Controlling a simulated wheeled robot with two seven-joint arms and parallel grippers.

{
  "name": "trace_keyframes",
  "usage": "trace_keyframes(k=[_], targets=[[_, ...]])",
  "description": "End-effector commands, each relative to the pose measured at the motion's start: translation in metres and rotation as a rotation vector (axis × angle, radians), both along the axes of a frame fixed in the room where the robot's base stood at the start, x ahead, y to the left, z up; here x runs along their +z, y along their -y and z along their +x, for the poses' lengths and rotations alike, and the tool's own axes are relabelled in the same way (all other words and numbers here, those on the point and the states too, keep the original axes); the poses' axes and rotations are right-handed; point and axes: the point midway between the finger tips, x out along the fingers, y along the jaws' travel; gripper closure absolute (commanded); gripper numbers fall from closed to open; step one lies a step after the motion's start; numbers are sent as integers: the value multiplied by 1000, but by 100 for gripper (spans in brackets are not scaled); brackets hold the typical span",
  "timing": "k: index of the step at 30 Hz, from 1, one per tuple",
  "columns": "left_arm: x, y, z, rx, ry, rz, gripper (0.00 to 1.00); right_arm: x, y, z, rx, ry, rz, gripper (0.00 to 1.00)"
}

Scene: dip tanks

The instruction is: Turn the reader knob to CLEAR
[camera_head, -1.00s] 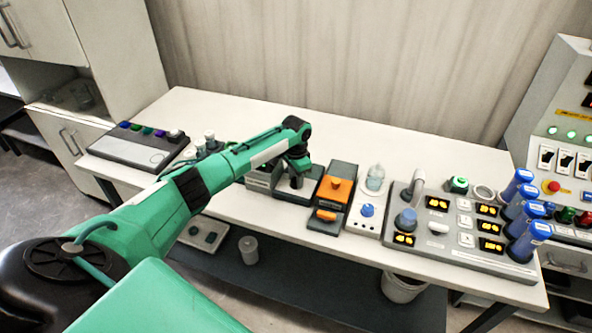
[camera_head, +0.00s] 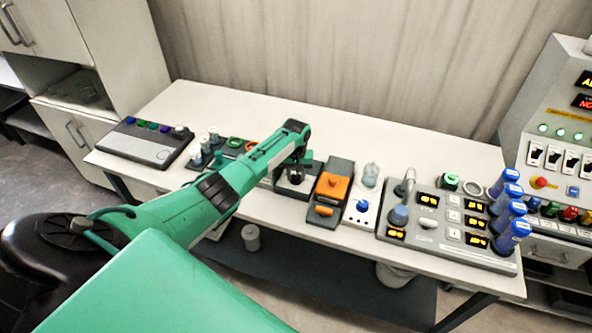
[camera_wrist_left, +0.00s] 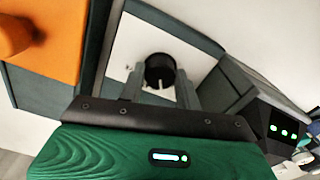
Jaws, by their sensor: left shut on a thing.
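The reader is a dark-framed unit with a pale top plate (camera_wrist_left: 125,55) in the left wrist view. Its round black knob (camera_wrist_left: 160,68) carries a small light pointer mark. In the wrist view the two grey fingers of my left gripper (camera_wrist_left: 160,82) stand on either side of the knob and are shut on it. In the head view my left gripper (camera_head: 297,170) reaches down onto the reader, and hides much of the knob. The CLEAR label cannot be read in either view. My right gripper does not show.
An orange-topped unit (camera_head: 333,186) stands right beside the reader. Further right are a white unit with a blue knob (camera_head: 362,205) and a grey panel with yellow displays (camera_head: 455,235) and several blue-capped tubes. A grey tray with coloured buttons (camera_head: 148,143) lies at the left end.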

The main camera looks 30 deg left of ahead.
Motion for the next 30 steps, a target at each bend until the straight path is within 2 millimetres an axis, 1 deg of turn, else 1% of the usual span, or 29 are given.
trace_keyframes(k=[1, 3, 9, 15, 21, 30], targets=[[4, 1, 1, 45, 2, -2, 89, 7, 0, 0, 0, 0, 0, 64], [4, 1, 1, 110, 2, -1, 89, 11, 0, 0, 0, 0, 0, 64], [4, 0, 1, 276, 3, 0, 89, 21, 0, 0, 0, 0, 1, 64], [3, 0, 2, 405, 4, 0, 89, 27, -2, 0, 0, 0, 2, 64], [3, -1, 2, 485, 5, 0, 89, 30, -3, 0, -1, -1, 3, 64], [2, -1, 2, 525, 6, 2, 89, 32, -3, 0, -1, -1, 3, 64]])
